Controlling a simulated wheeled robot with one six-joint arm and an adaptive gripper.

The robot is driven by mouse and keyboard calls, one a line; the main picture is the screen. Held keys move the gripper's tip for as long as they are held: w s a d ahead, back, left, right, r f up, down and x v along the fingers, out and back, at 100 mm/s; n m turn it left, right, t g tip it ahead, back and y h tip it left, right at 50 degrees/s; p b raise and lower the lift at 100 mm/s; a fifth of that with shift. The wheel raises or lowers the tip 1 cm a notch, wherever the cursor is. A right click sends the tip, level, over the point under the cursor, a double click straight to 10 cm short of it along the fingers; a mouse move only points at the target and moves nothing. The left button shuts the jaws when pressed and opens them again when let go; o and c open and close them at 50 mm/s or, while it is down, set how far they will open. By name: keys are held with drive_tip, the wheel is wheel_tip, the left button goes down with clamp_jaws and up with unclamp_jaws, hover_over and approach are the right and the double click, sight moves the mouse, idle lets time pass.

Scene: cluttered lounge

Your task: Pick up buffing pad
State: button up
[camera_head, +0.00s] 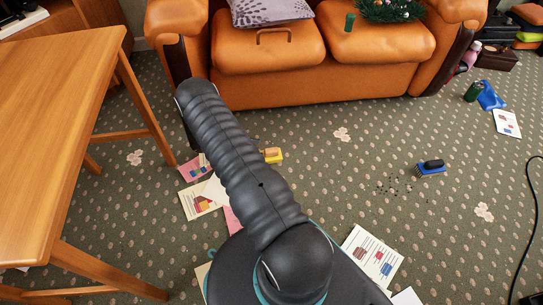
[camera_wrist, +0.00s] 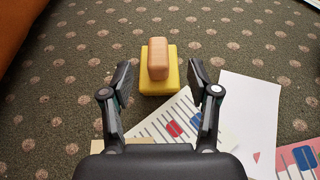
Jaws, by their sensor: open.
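The buffing pad (camera_wrist: 158,62) appears to be the yellow block with a tan, rounded grip on top. In the wrist view it lies on the carpet just beyond and between my open fingertips. My gripper (camera_wrist: 157,84) is open and empty, with one finger on each side of the view. In the head view the yellow pad (camera_head: 273,156) shows partly beside my dark arm, and my gripper is hidden behind the arm.
Printed sheets (camera_wrist: 180,122) lie close under my gripper. A wooden table (camera_head: 60,110) stands at left and an orange sofa (camera_head: 310,75) at the back. A blue brush (camera_head: 431,169) with dark crumbs beside it lies at right. A black cable (camera_head: 530,220) runs along the right edge.

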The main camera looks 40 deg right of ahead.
sight(269, 150)
drive_tip(key=shift+x, duration=1.25)
drive_tip(key=shift+w+f+x, duration=0.1)
drive_tip(key=shift+f+x, duration=0.1)
drive_tip(key=shift+x, duration=1.1)
drive_tip(key=shift+w+f+x, duration=0.15)
drive_tip(key=shift+f+x, duration=0.05)
drive_tip(key=shift+x, duration=1.1)
drive_tip(key=shift+a, duration=0.1)
clamp_jaws()
